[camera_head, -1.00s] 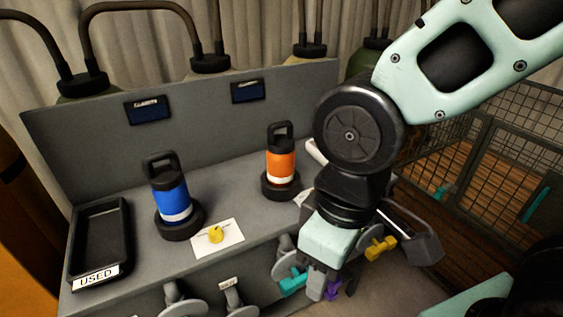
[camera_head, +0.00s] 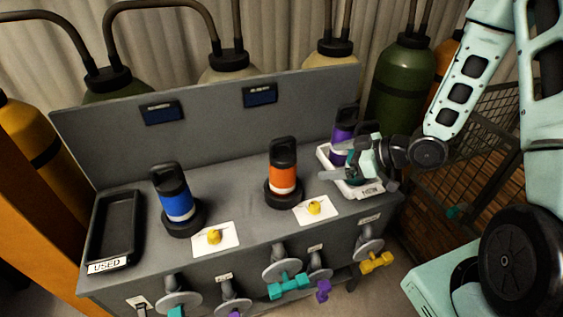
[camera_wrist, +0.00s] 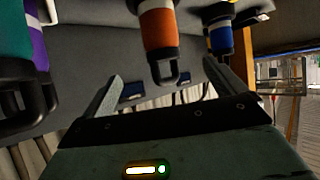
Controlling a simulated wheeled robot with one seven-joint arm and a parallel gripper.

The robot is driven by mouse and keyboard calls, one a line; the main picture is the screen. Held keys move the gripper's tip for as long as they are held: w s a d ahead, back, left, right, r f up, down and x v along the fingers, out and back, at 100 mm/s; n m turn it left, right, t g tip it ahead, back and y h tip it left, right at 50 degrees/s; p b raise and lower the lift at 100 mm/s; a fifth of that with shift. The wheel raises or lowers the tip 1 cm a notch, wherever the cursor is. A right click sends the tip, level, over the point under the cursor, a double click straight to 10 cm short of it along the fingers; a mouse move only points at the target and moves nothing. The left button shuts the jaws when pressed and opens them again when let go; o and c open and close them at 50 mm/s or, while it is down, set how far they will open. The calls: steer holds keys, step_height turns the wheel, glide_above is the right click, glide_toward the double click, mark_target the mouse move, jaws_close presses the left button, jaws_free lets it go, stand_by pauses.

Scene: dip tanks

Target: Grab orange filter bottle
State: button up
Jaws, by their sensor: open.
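The orange filter bottle (camera_head: 283,178) has a black handle cap and stands upright in a black round base on the grey bench. In the wrist view, which is upside down, the orange bottle (camera_wrist: 158,30) shows ahead, between the lines of my two fingers. My gripper (camera_head: 330,165) is to the right of the bottle, pointing left towards it, above the white tray. Its jaws (camera_wrist: 160,84) are apart and empty, with a gap to the bottle.
A blue bottle (camera_head: 177,200) stands left of the orange one. The white tray (camera_head: 324,156) at the right holds a purple bottle (camera_head: 342,133) close to my gripper. A black tray marked USED (camera_head: 113,232) lies far left. Yellow knobs on white cards (camera_head: 313,208) sit in front.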

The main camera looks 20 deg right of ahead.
mark_target(296, 160)
steer(key=shift+y, duration=0.5)
steer(key=p+x, duration=0.1)
steer(key=x, duration=0.2)
steer(key=p+x, duration=0.1)
steer(key=x, duration=0.2)
steer(key=p+x, duration=0.1)
steer(key=x, duration=0.3)
steer(key=shift+w+r, duration=0.35)
steer(key=shift+w, duration=0.05)
steer(key=shift+f+p+x, duration=0.25)
steer(key=shift+p+x, duration=1.45)
steer(key=shift+x, duration=1.5)
steer(key=shift+d, duration=0.15)
steer(key=shift+r+t, duration=0.1)
steer(key=shift+t, duration=0.2)
steer(key=c, duration=1.5)
